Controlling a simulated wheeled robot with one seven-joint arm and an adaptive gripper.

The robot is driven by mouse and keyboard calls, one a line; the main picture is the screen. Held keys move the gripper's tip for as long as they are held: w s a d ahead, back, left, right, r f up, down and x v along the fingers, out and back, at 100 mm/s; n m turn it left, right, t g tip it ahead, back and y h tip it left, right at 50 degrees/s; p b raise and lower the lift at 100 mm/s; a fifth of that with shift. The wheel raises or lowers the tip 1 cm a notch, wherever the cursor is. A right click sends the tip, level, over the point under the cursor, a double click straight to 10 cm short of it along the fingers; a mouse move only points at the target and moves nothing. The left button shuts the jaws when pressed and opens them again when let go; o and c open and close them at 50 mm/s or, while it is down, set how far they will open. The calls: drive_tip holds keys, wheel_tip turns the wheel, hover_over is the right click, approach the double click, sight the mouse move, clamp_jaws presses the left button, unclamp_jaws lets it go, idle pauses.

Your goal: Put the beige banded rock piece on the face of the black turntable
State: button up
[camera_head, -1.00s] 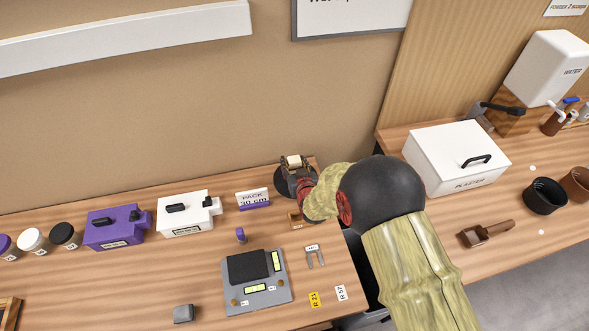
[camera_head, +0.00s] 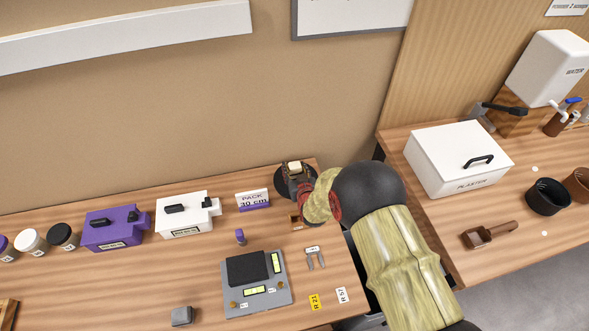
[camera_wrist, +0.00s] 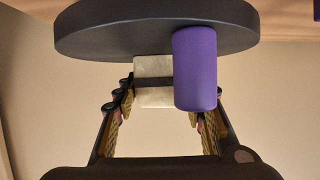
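The beige banded rock piece (camera_head: 295,166) is a small pale block at the back of the left table; it also shows in the wrist view (camera_wrist: 152,68). My gripper (camera_head: 297,178) is there with its fingers on either side of the rock; in the wrist view the gripper (camera_wrist: 160,88) appears shut on it. The black turntable (camera_head: 283,183) is a round dark disc at the same spot, and its broad rim (camera_wrist: 110,30) fills the top of the wrist view. The rock meets the disc's edge in that view; I cannot tell whether they touch. A purple cylinder hides the rock's right end.
A grey device (camera_head: 256,284) occupies the table's front. A white plaster box (camera_head: 455,155) is on the right table.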

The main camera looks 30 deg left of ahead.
drive_tip(key=o, duration=0.5)
drive_tip(key=shift+r, duration=0.1)
drive_tip(key=shift+s+d+r+p, duration=0.1)
drive_tip(key=shift+r+p, duration=0.05)
drive_tip(key=shift+p, duration=0.15)
drive_tip(key=p+v, duration=0.1)
drive_tip(key=v, duration=1)
drive_tip(key=shift+s+d, duration=0.25)
drive_tip(key=shift+s, duration=0.05)
